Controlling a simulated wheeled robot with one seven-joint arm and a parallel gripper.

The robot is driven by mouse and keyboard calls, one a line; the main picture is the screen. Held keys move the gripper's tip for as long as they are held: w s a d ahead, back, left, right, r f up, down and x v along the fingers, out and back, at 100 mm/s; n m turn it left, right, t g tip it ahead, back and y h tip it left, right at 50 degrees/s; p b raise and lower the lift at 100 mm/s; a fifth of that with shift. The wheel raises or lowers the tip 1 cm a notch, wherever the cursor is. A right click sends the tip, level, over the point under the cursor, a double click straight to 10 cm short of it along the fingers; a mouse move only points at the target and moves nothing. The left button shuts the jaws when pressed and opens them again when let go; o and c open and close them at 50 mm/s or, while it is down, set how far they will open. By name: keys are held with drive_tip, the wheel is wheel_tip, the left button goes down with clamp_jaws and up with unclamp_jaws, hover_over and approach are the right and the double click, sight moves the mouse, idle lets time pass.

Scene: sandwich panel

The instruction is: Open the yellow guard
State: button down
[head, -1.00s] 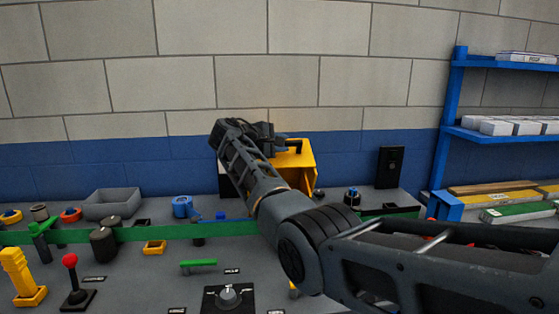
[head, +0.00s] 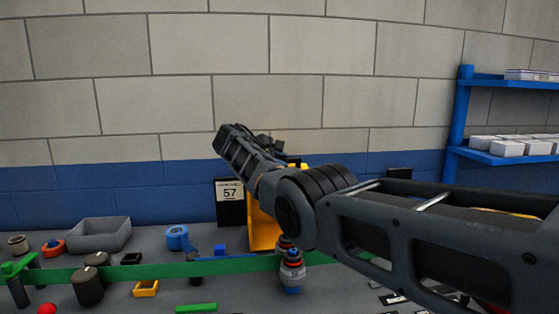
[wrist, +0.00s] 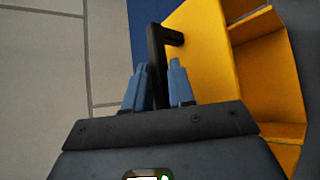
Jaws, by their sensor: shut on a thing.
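The yellow guard (head: 262,228) stands at the back of the bench near the wall, partly hidden by my arm in the head view. In the wrist view the guard (wrist: 212,42) fills the right side, with its hollow inner side and flanges showing. Its black bar handle (wrist: 168,36) sticks out on the left. My gripper (wrist: 156,82) is shut on this handle, with the blue fingers on either side of it. In the head view my gripper and the handle are mostly hidden behind my wrist.
A black panel marked 57 (head: 230,203) stands left of the guard. A ringed stack (head: 291,272) is in front of it. A green strip (head: 210,270) crosses the bench. A grey bin (head: 98,236) is at left, a blue shelf (head: 457,140) at right.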

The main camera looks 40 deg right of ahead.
drive_tip(key=shift+f, duration=0.45)
drive_tip(key=c, duration=1.1)
unclamp_jaws()
drive_tip(key=shift+r, duration=0.2)
drive_tip(key=shift+a+r, duration=0.3)
drive_tip(key=shift+a, duration=0.25)
drive_tip(key=shift+b+v, duration=0.3)
drive_tip(key=shift+v, duration=3)
